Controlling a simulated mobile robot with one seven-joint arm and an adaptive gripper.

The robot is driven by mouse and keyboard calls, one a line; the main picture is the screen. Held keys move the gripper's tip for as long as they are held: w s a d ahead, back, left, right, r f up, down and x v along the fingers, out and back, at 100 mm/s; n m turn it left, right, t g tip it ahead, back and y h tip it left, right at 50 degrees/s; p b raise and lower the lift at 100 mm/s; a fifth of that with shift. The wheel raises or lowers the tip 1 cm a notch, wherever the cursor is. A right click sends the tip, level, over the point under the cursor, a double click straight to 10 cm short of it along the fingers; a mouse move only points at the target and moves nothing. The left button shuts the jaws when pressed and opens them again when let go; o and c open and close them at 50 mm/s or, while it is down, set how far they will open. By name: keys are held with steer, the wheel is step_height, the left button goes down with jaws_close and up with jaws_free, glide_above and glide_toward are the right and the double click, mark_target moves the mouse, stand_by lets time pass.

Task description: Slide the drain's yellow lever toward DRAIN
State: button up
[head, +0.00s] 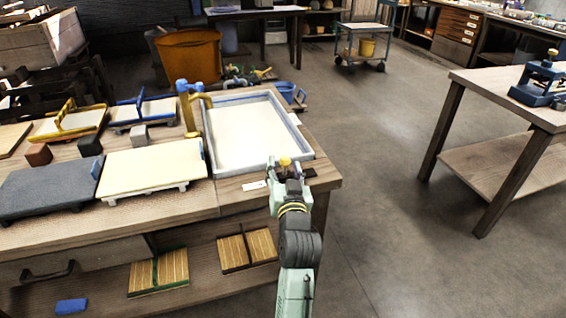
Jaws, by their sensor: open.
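The drain's yellow lever (285,161) shows as a small yellow knob at the near edge of the blue-rimmed basin (208,158). My gripper (286,172) is open at the bench's front right corner, right at the lever in the picture. It partly hides the lever's lower part, and I cannot tell whether the fingers touch it.
A brass tap (190,105) with a blue top stands at the basin's left. Moulds, including a cream-topped one (150,168) and a grey one (48,187), fill the bench's left. The floor (400,225) to the right is clear up to another table (500,90).

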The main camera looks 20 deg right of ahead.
steer(key=s, duration=0.4)
steer(key=shift+s+a, duration=0.2)
steer(key=shift+a, duration=0.15)
